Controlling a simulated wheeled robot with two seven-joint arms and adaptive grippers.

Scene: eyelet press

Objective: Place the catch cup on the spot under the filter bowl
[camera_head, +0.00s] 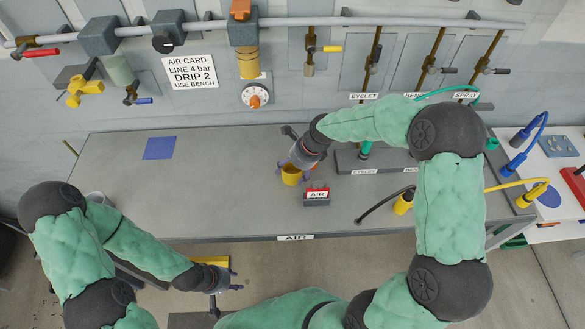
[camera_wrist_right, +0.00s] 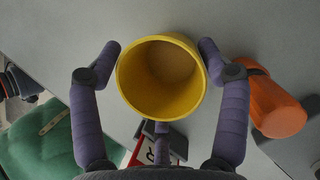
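The catch cup (camera_head: 291,174) is a yellow open cup over the bench, left of the small AIR block. In the right wrist view I look into the cup (camera_wrist_right: 162,85), which looks empty. My right gripper (camera_wrist_right: 160,48) has a finger on each side of it, seemingly touching its wall. I cannot tell whether the cup touches the bench. The filter bowl seems to be the amber cylinder (camera_head: 248,63) under the grey wall unit. An orange cylinder (camera_wrist_right: 272,100) shows right of the cup. No spot is clearly visible under the bowl. My left gripper (camera_head: 236,280) is open and empty, low at the front.
The AIR block (camera_head: 317,197) stands close beside the cup. A blue square (camera_head: 159,148) lies on the bench at left. A dial (camera_head: 256,95) is on the wall below the bowl. A labelled block (camera_head: 378,161) and hoses occupy the right side. The bench's left half is mostly clear.

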